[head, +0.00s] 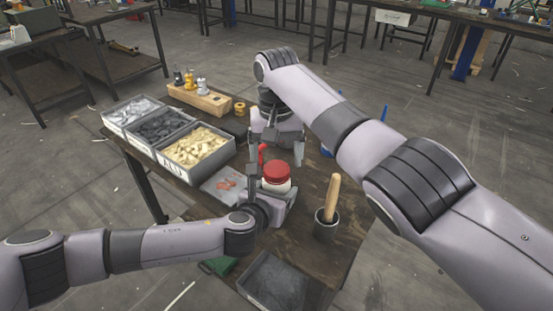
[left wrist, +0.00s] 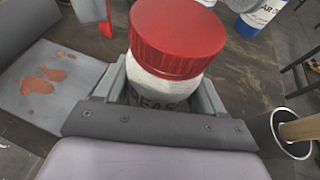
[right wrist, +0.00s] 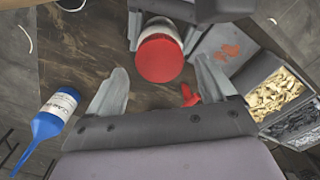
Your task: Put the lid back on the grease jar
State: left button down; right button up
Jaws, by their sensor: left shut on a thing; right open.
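The white grease jar (left wrist: 160,88) stands upright in my left gripper (head: 274,190), which is shut around its body. The left wrist view shows part of dark lettering on the jar. The red lid (head: 277,172) sits on top of the jar, covering its mouth; it also shows in the left wrist view (left wrist: 178,38). I cannot tell if it is screwed tight. My right gripper (head: 277,138) is open and empty, just beyond the jar. In the right wrist view the lid (right wrist: 160,59) appears between its spread fingers, touching neither.
A stained grey sheet (left wrist: 45,85) and a small red object (right wrist: 190,96) lie close by. Grey bins (head: 196,150) stand at the left, a wooden block with small bottles (head: 200,98) behind. A blue-and-white bottle (right wrist: 56,112) and a dark cup with a wooden handle (head: 327,222) are at the right.

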jog(key=shift+r, duration=1.55)
jog(key=shift+c, duration=0.4)
jog(key=n, duration=0.2)
jog(key=r+n, duration=0.1)
jog(key=n, duration=0.1)
jog(key=shift+w+a+r+n, duration=0.1)
jog(key=shift+w+n, duration=0.05)
jog(key=shift+n, duration=0.15)
jog(key=n, duration=0.2)
jog(key=r+n, duration=0.1)
jog(key=n, duration=0.2)
jog(key=shift+a, duration=0.1)
jog(key=n, duration=0.6)
jog(key=shift+r+n, duration=0.3)
jog(key=shift+r, duration=0.05)
jog(key=n, duration=0.3)
jog(key=shift+s+r, duration=0.1)
jog(key=shift+s, duration=0.1)
jog(key=n, duration=0.4)
jog(key=shift+s+d, duration=0.2)
jog(key=shift+d, duration=0.05)
